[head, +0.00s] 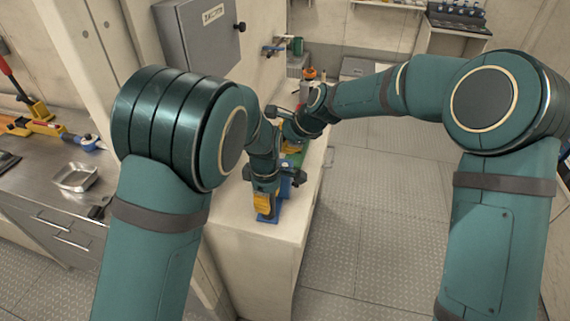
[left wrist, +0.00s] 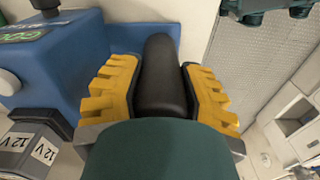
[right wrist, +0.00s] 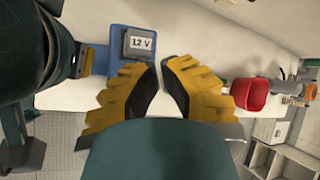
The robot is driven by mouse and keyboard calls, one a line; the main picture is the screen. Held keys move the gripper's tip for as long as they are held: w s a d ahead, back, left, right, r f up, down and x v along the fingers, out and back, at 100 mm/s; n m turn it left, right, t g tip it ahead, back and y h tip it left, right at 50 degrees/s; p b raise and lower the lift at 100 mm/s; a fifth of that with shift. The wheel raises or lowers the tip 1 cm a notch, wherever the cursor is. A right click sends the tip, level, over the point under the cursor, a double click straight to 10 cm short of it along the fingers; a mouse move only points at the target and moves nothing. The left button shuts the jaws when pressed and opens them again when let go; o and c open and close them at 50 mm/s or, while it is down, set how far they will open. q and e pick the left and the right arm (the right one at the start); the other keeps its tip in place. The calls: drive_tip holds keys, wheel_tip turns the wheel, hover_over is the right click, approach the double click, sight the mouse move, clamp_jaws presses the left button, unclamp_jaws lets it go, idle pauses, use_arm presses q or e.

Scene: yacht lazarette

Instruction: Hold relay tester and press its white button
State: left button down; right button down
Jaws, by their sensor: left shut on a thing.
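The relay tester is a blue body with a black handle (left wrist: 158,75) and a green label; its blue body (left wrist: 60,60) fills the upper left of the left wrist view. A grey block marked 12 V (left wrist: 28,150) is beside it; it also shows in the right wrist view (right wrist: 140,44). A pale round knob (left wrist: 8,82) sits at the left edge; I cannot tell if it is the white button. My left gripper (left wrist: 160,85) is shut around the black handle. My right gripper (right wrist: 161,72) is empty, its fingertips close together near the 12 V block.
The tester is over a pale counter (head: 255,240), with clear floor to its right. A red object (right wrist: 250,95) lies right of my right gripper. A grey wall box (head: 197,35) hangs behind. A steel bench with a small tray (head: 75,177) stands at the left.

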drive_tip(key=shift+r, duration=1.1)
use_arm(q)
drive_tip(key=c, duration=0.6)
unclamp_jaws()
drive_tip(key=shift+o, duration=0.2)
